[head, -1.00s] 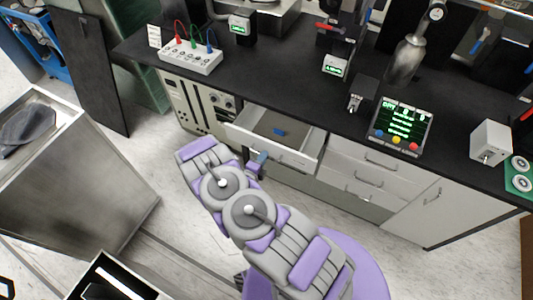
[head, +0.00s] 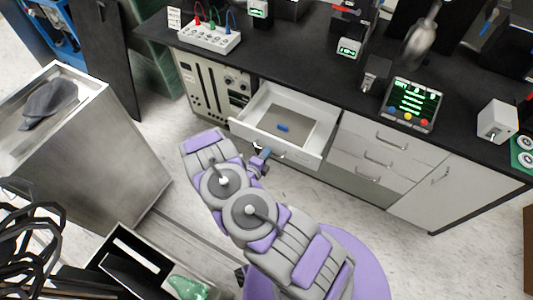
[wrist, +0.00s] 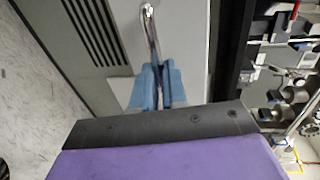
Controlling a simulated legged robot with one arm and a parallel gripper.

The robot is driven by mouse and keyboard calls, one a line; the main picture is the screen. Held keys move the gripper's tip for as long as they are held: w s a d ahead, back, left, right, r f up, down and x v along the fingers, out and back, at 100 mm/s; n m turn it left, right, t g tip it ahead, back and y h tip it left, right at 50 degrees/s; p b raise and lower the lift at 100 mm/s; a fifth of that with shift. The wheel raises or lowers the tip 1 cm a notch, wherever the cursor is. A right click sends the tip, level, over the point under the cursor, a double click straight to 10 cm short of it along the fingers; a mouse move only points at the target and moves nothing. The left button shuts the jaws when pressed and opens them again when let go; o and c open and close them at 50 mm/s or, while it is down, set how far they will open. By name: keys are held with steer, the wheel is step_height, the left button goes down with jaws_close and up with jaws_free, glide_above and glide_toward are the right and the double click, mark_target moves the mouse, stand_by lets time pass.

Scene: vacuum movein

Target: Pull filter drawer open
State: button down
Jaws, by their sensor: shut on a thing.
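The filter drawer (head: 302,154) is a white drawer pulled out of the bench in the head view. A small blue item (head: 283,128) lies on its grey bottom. My gripper (head: 261,158) is at the drawer's front, with blue fingers near the handle. In the wrist view, my gripper (wrist: 158,88) is shut on the curved metal drawer handle (wrist: 149,25). The part of the handle between the fingers is hidden.
More closed drawers (head: 366,157) are to the right of the open one. A metal bin (head: 95,150) stands at the left, with an open box (head: 125,262) on the floor below it. Pale floor is free in front of the drawers.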

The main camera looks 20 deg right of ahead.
steer(key=c, duration=1.5)
jaws_free()
steer(key=shift+w+a+f, duration=0.15)
steer(key=o, duration=0.3)
steer(key=shift+o, duration=0.2)
steer(key=p+v, duration=0.1)
steer(key=v, duration=1.6)
steer(key=shift+a, duration=0.1)
steer(key=shift+a, duration=0.1)
